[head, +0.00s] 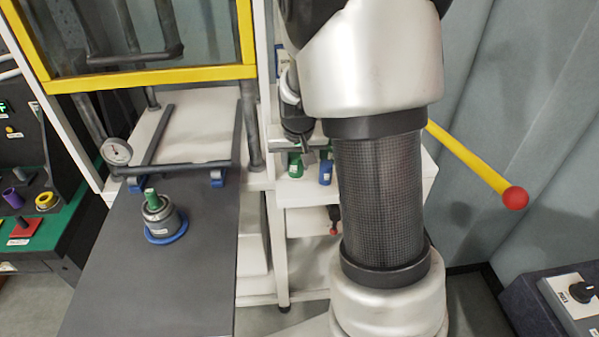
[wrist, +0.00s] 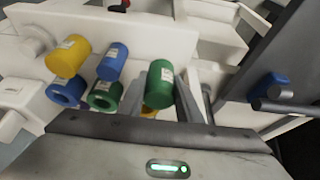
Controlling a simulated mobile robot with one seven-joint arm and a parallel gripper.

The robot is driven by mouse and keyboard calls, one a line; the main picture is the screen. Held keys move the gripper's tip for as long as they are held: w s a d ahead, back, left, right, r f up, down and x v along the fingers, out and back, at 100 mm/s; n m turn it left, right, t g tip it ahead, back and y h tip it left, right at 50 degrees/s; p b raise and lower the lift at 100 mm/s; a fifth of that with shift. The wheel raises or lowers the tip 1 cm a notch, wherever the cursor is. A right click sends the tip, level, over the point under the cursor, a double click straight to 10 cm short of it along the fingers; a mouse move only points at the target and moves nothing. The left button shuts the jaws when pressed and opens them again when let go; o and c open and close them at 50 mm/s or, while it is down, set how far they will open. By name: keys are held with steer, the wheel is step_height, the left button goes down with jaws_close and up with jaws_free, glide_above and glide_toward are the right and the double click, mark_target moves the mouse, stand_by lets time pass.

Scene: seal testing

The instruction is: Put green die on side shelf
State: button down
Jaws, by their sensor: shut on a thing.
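My gripper (wrist: 161,92) is shut on the green die (wrist: 160,84), a green cylinder with a pale label between its two grey fingers. In the head view the green die (head: 295,166) shows below my gripper, over the left part of the white side shelf (head: 300,193). That shelf also shows in the wrist view (wrist: 140,28). I cannot tell whether the die touches the shelf.
Beside the held die are a blue cylinder (wrist: 112,61), a yellow cylinder (wrist: 68,56), a hollow green cylinder (wrist: 104,95) and a hollow blue one (wrist: 66,92). A metal fixture (head: 158,216) stands on the dark bench (head: 150,285). A yellow lever (head: 470,160) juts out at right.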

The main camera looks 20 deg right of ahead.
steer(key=shift+f+b, duration=0.3)
steer(key=shift+f, duration=1.6)
steer(key=shift+f, duration=0.2)
steer(key=c, duration=1.3)
jaws_free()
